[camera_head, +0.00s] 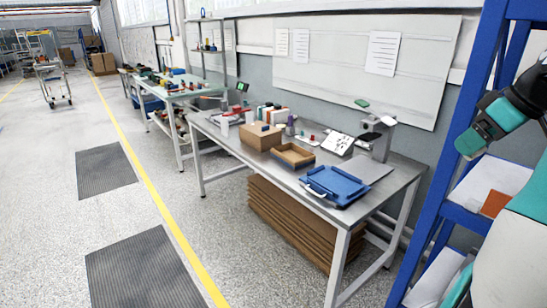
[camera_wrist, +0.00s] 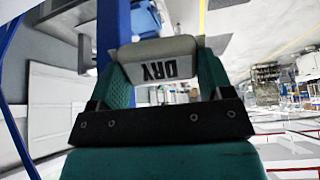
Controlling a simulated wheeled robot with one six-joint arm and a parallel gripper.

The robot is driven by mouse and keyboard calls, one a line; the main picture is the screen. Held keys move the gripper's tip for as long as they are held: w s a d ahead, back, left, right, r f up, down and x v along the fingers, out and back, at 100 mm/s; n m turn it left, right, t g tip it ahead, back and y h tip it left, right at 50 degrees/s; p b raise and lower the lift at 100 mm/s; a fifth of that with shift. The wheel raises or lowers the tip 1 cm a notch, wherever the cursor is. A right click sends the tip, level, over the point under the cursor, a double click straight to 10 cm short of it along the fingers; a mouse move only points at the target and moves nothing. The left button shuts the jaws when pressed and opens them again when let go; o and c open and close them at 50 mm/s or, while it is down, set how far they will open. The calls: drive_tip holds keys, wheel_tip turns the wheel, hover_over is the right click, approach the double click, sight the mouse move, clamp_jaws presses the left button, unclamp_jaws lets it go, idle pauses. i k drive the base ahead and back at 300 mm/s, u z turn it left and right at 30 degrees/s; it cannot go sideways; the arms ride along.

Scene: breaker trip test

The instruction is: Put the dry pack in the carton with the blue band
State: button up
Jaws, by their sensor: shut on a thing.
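The dry pack (camera_wrist: 165,68), a pale grey block marked "DRY" in dark letters, is in my gripper (camera_wrist: 158,58) in the wrist view. The teal fingers are shut on its two sides, and it is held in the air. In the head view a teal and black part of my arm shows at the right, beside the blue shelf frame; the pack cannot be made out there. On the workbench (camera_head: 375,202) stand a tall brown carton (camera_head: 258,139) and a low open brown box (camera_head: 280,161) beside it.
A blue tray (camera_head: 338,182) lies near the bench's front right. Small bottles and boxes line the back of the bench. A blue shelf rack (camera_head: 452,150) stands close at the right. Flat brown boards are stacked under the bench. The floor on the left is open.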

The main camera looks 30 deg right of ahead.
sight(292, 158)
drive_tip(key=u, duration=0.35)
drive_tip(key=i, duration=1.5)
drive_tip(key=z, duration=0.45)
drive_tip(key=i, duration=1.65)
drive_tip(key=z, duration=0.9)
